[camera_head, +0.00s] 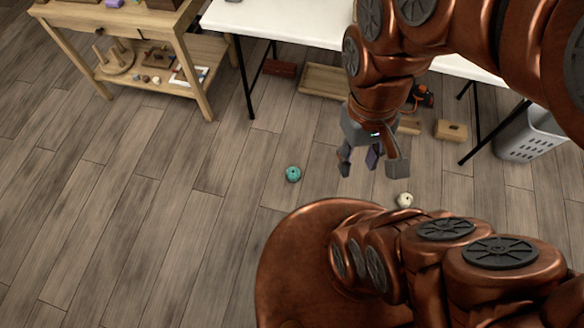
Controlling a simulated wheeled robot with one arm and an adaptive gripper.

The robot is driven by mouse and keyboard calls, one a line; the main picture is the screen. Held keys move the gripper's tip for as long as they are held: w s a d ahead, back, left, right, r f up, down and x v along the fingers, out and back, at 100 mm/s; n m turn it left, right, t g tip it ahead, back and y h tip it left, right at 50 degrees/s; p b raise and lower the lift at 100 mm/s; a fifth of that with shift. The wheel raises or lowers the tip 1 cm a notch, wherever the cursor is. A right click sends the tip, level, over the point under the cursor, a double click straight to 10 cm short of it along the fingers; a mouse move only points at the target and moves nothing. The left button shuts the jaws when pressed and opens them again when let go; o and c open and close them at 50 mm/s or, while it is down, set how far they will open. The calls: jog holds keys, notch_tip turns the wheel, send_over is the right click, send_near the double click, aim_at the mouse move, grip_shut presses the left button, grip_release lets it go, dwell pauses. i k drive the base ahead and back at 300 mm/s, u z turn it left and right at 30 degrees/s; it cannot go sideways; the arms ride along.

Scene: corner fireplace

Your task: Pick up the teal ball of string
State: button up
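The teal ball of string (293,174) lies on the wooden plank floor near the middle of the view. It is small and round with a darker spot on top. My gripper (370,168) hangs from the copper-coloured arm, to the right of the teal ball in the picture, and points down. Its fingers are spread apart with nothing visible between them. The gripper and the ball appear apart. I cannot tell its exact height above the floor.
A cream ball (404,200) lies on the floor right of the gripper. A white table (285,22) stands behind, with a wooden tray (322,80) and a wooden block (451,131) on the floor. A wooden shelf unit (187,48) and a grey basket (527,137) flank it. Floor at left is clear.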

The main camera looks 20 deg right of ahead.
aim_at(293, 173)
jog(key=u, duration=1.95)
jog(key=i, duration=1.55)
jog(key=z, duration=2.75)
